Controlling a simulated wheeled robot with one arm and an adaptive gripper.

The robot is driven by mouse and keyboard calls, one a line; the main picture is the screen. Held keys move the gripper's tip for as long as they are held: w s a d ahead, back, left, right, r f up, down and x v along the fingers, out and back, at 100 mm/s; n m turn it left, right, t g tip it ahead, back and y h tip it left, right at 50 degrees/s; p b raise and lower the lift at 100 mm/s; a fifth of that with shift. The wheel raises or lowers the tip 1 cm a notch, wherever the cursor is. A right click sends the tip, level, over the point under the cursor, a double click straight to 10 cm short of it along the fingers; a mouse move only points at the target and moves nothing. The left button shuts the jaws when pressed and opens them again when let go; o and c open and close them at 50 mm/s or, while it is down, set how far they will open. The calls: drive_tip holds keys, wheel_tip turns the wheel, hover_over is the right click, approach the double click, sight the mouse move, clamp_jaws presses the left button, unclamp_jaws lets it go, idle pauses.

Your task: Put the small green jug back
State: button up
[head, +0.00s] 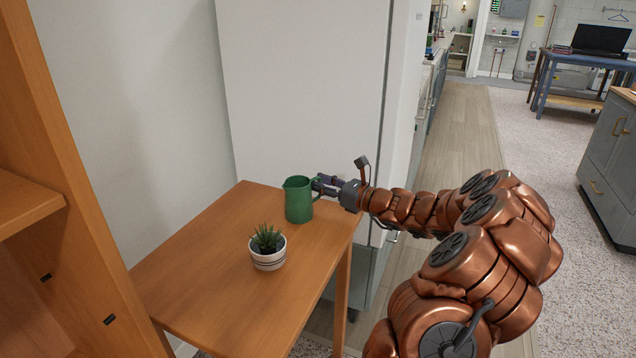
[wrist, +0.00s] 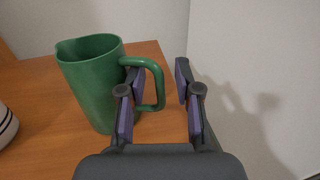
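The small green jug (head: 298,200) stands upright on the wooden table (head: 205,262), near its far right corner. In the wrist view the jug (wrist: 88,82) is on the left, with its handle (wrist: 159,88) facing my gripper. My gripper (head: 326,186) is at the jug's right side, at handle height. In the wrist view its fingers (wrist: 157,78) are apart. The left finger is between the jug's body and the handle, and the right finger is beyond the handle with a visible gap. Whether the left finger touches the handle is unclear.
A striped pot with a spiky plant (head: 268,258) stands on the table in front of the jug. A tall white cabinet or fridge (head: 300,90) rises behind the table. A wooden shelf unit (head: 60,130) is at the left. The left part of the tabletop is clear.

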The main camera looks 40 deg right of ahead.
drive_tip(key=p+v, duration=0.1)
drive_tip(key=v, duration=1)
drive_tip(key=shift+o, duration=0.4)
drive_tip(key=o, duration=1.2)
drive_tip(key=shift+s, duration=0.1)
drive_tip(key=v, duration=1.1)
drive_tip(key=shift+s, duration=0.3)
drive_tip(key=shift+d, duration=0.15)
